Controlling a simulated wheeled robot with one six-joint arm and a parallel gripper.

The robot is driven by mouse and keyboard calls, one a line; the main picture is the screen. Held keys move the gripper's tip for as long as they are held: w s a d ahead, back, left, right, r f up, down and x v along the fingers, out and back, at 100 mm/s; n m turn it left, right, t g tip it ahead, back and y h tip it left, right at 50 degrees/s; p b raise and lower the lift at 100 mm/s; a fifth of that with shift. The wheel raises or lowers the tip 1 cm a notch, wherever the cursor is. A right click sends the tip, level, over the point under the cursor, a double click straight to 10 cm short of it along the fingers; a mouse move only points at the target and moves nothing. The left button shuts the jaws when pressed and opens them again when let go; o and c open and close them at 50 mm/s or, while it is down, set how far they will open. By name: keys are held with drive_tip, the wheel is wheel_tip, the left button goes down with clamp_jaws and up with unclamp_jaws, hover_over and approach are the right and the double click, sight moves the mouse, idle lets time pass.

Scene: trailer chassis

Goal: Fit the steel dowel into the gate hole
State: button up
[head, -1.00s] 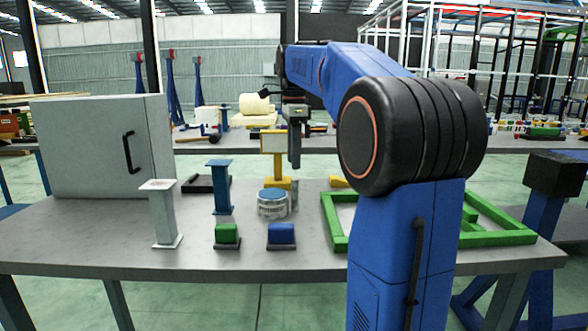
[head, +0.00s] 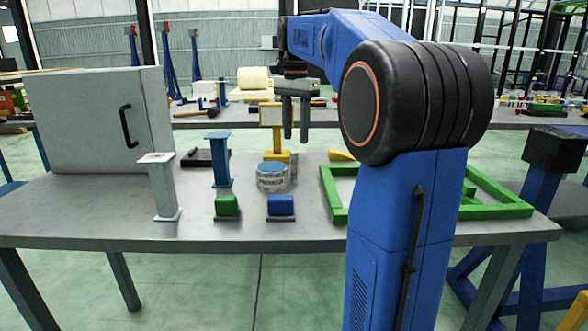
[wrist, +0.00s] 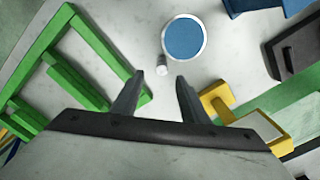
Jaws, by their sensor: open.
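A small grey upright cylinder, which looks like the steel dowel (head: 294,168), stands on the table just right of the blue-topped round tin (head: 271,177). In the wrist view the dowel (wrist: 162,69) shows close beside the tin's blue top (wrist: 184,39). My gripper (head: 296,139) is open and empty above the table. In the wrist view the dowel appears just past the gap between my fingertips (wrist: 160,79), untouched. A green frame (head: 340,200) lies to the right, partly behind my arm. I cannot make out the gate hole.
A yellow stand with a pale panel (head: 277,140) rises behind the tin and is near my right finger in the wrist view (wrist: 222,104). A blue post (head: 220,162), a pale post (head: 163,190), a grey cabinet (head: 85,122), and green (head: 227,205) and blue (head: 281,205) blocks share the table.

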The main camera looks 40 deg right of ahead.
sight(294, 169)
wheel_tip(294, 169, down, 12)
drive_tip(key=shift+w+a+f, duration=0.1)
drive_tip(key=shift+w, duration=0.05)
idle(0.5)
clamp_jaws()
